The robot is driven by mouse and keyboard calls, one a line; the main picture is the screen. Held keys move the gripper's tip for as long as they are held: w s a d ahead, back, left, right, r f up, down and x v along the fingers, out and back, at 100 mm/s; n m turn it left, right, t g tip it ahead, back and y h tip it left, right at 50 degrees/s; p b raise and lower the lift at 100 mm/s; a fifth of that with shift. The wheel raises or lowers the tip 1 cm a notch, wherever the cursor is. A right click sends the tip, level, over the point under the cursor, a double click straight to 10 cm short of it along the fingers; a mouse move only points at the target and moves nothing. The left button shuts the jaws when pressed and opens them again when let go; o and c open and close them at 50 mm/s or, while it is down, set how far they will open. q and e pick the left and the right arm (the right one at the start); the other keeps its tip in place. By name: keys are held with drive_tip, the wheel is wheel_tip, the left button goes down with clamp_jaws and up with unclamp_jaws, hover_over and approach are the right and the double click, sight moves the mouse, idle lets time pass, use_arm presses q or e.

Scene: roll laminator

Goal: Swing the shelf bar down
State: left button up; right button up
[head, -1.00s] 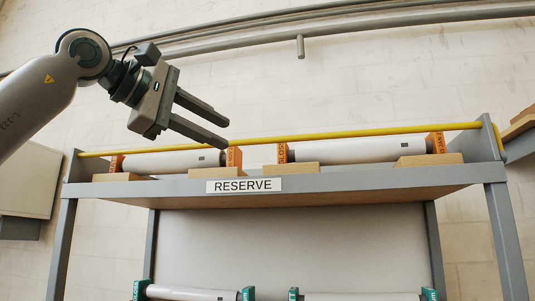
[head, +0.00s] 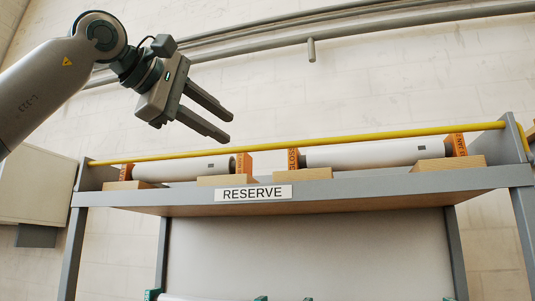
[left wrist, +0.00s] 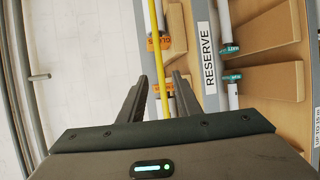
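The yellow shelf bar (head: 360,137) runs across the front of the top shelf, between the upright end plates, just above the rolls. It also shows in the left wrist view (left wrist: 159,60), where it passes through the gap between my fingers in the picture. My left gripper (head: 229,127) is open and empty, with its two fingers spread and pointing right and down. My right gripper is in neither view.
White rolls (head: 365,153) with orange end pieces lie on the grey shelf (head: 350,188), with wooden blocks (head: 448,164) at its front. A RESERVE label (head: 254,193) is on the shelf's edge. Grey pipes (head: 310,50) run along the wall above. The space above the bar is clear.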

sight(259, 150)
use_arm(q)
drive_tip(key=p+x, duration=0.5)
drive_tip(key=x, duration=1)
drive_tip(key=shift+w+d+p, duration=0.2)
drive_tip(key=shift+p, duration=0.1)
clamp_jaws()
